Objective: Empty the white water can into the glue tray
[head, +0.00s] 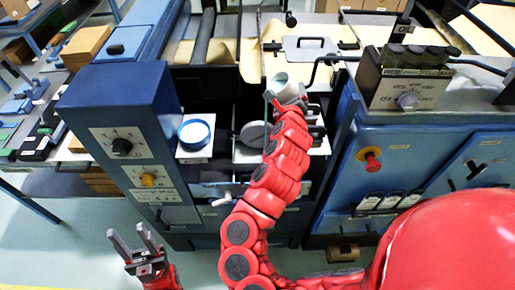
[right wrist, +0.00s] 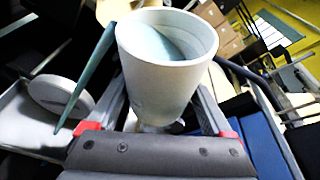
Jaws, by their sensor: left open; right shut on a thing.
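The white can (head: 281,80) is at the end of my right arm, above the dark middle of the machine. My right gripper (right wrist: 150,125) is shut on the white can (right wrist: 160,75), one finger on each side. The can is tilted, and pale blue water (right wrist: 181,44) lies slanted inside against its rim. A thin teal streak (right wrist: 88,78) runs from the rim downward, looking like water pouring out. Where it lands is unclear. I cannot tell for certain which surface is the glue tray. My left gripper (head: 147,245) is open and empty at the lower left.
A blue-rimmed round pot (head: 195,133) stands on a white shelf beside the blue control box (head: 120,120). A pale round disc (head: 254,134) lies right of it, also seen in the wrist view (right wrist: 60,97). A dark box with knobs (head: 407,82) stands at right.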

